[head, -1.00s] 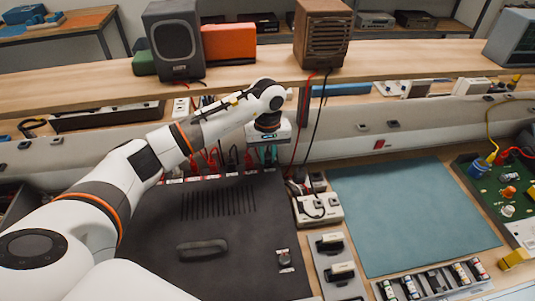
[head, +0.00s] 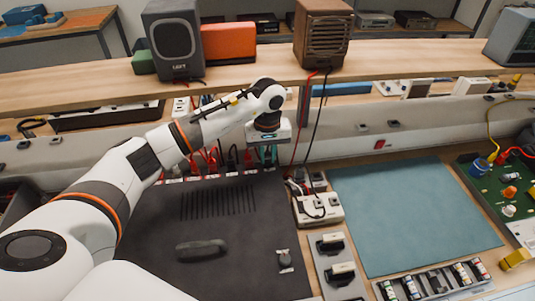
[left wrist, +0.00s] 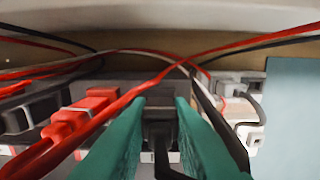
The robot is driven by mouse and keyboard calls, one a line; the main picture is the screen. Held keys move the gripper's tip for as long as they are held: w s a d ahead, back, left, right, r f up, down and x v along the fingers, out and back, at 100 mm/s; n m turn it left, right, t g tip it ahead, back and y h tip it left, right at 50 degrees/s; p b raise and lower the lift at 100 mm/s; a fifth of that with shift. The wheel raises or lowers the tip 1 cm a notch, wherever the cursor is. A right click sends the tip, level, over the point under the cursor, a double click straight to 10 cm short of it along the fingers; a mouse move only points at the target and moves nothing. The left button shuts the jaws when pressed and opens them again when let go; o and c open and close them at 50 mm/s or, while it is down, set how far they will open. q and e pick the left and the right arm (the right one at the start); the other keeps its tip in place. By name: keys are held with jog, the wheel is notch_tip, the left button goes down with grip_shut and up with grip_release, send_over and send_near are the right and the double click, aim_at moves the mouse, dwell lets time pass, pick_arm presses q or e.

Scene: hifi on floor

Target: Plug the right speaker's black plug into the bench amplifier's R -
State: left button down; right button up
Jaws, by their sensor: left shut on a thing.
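The bench amplifier (head: 225,230) is the dark grey box in front of me. Plugs and red and black leads stand along its far edge. The right speaker (head: 322,38) is the brown wooden box on the shelf, with a red and a black lead hanging down. My left gripper (head: 268,155) is at the right end of the amplifier's far edge. In the left wrist view its teal fingers are shut on a black plug (left wrist: 160,130), lined up with the connector row. The R - socket is hidden, so I cannot tell whether the plug is in it. My right gripper is out of view.
A red plug (left wrist: 92,105) sits just left of my fingers, with red and black leads crossing close above. A white power strip (head: 320,210) lies right of the amplifier. The blue-green mat (head: 410,215) is clear. The shelf (head: 250,76) overhangs behind.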

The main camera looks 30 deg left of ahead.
pick_arm(q)
jog(key=c, duration=1.2)
grip_release()
jog(key=shift+c, duration=0.2)
jog(key=shift+r, duration=0.15)
notch_tip(320, 180, up, 17)
jog(key=shift+p, duration=0.4)
